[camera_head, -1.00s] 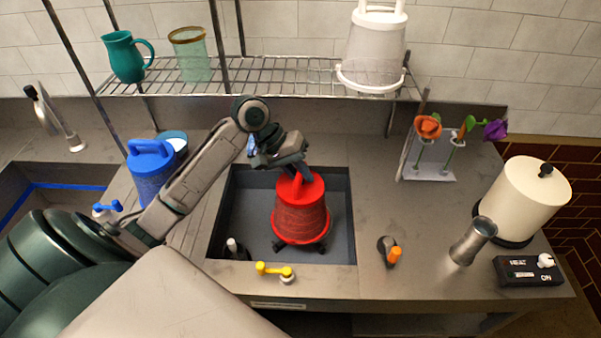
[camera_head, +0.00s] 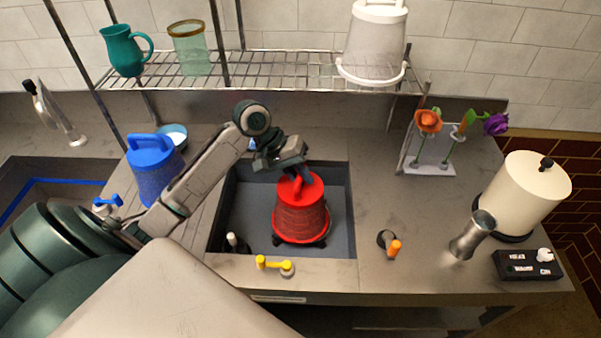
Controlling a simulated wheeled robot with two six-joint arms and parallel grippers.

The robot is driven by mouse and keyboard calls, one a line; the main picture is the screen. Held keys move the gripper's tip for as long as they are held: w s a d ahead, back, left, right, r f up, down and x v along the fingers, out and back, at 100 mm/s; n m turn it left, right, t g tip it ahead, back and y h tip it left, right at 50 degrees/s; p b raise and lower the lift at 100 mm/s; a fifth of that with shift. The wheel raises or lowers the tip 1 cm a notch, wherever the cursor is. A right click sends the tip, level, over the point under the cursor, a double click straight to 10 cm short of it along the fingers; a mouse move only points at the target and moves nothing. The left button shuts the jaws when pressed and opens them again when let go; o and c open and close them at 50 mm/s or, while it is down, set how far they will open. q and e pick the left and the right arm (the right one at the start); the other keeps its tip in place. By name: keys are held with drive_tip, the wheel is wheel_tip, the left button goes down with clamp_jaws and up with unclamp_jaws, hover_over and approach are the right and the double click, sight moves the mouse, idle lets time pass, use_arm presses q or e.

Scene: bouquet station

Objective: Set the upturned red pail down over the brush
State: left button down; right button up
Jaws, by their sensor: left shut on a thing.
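The upturned red pail (camera_head: 300,218) is upright in the grey sink basin (camera_head: 340,240), with its handle on top. My left gripper (camera_head: 307,178) is shut on that handle from above. Small dark feet-like parts show below the pail's rim at both sides. I cannot tell whether they belong to a brush or a stand, nor whether the rim rests on anything. No brush is clearly visible; whatever is under the pail is hidden. My right gripper is not in view.
A blue pail (camera_head: 153,180) stands left, near my arm. A wire shelf (camera_head: 270,65) spans the back with a white pail (camera_head: 372,45). A metal cup (camera_head: 472,236) stands right.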

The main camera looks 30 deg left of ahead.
use_arm(q)
drive_tip(key=shift+f, duration=0.35)
drive_tip(key=c, duration=1.3)
unclamp_jaws()
drive_tip(key=b+v, duration=0.2)
drive_tip(key=v, duration=0.9)
drive_tip(key=shift+d, duration=0.1)
